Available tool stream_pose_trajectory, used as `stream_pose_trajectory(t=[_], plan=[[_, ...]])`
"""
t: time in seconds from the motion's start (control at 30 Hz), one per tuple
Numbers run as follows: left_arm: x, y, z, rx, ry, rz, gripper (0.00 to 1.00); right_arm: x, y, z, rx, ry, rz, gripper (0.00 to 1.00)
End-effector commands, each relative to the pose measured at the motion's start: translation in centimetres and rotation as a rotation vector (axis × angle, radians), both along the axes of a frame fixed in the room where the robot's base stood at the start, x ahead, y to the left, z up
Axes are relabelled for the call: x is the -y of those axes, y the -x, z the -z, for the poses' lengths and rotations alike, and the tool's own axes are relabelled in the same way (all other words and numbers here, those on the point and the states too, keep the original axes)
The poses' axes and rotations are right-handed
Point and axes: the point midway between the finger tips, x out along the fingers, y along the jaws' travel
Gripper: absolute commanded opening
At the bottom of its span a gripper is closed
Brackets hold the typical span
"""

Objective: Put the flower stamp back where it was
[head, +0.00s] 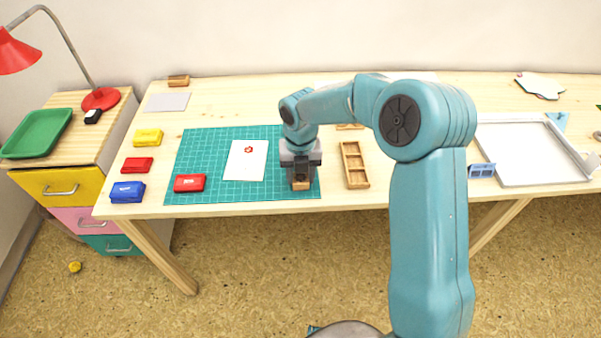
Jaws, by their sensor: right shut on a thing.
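My right gripper (300,181) points down at the right edge of the green cutting mat (215,143). It is shut on a small wooden stamp (301,187), whose lower end shows beneath the fingers. The stamp's face is hidden, and I cannot tell whether it touches the mat. A wooden rack (355,166) with several compartments stands just right of the gripper. A white card (240,167) with a red flower-like print (249,149) lies on the mat, left of the gripper. My left gripper is out of view.
An open red inkpad (189,183) lies on the mat. Yellow (148,136), red (137,165) and blue (127,192) pads line the table's left side. A white tray (530,182) is at right. My right arm hides part of the table.

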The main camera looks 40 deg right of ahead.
Motion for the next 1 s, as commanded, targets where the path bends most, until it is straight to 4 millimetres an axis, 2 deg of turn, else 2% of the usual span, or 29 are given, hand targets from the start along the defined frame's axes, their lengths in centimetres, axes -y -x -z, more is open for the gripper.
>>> stream_pose_trajectory(t=[0.03, 0.1, 0.37, 0.47, 0.57, 0.8, 1.0], plan=[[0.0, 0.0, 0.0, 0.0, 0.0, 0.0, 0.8, 0.0, 0.0, 0.1, 0.0, 0.0, 0.0, 0.53], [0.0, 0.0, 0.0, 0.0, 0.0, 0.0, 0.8, 0.0, 0.0, 0.1, -0.001, -0.001, 0.0, 0.69], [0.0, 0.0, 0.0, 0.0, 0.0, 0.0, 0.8, 0.0, 0.0, 0.0, 0.0, 0.0, 0.0, 0.69], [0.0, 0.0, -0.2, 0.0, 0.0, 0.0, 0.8, 0.0, 0.0, -0.7, 0.001, 0.001, 0.0, 0.69], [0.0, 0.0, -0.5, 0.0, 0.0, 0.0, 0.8, 0.0, -0.1, -2.4, 0.003, 0.001, 0.0, 0.69], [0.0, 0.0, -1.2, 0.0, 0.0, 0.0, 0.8, 0.0, -0.1, -8.1, 0.004, 0.0, 0.001, 0.69], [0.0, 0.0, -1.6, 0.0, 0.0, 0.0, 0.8, 0.0, 0.0, -11.4, 0.001, 0.001, 0.0, 0.69]])
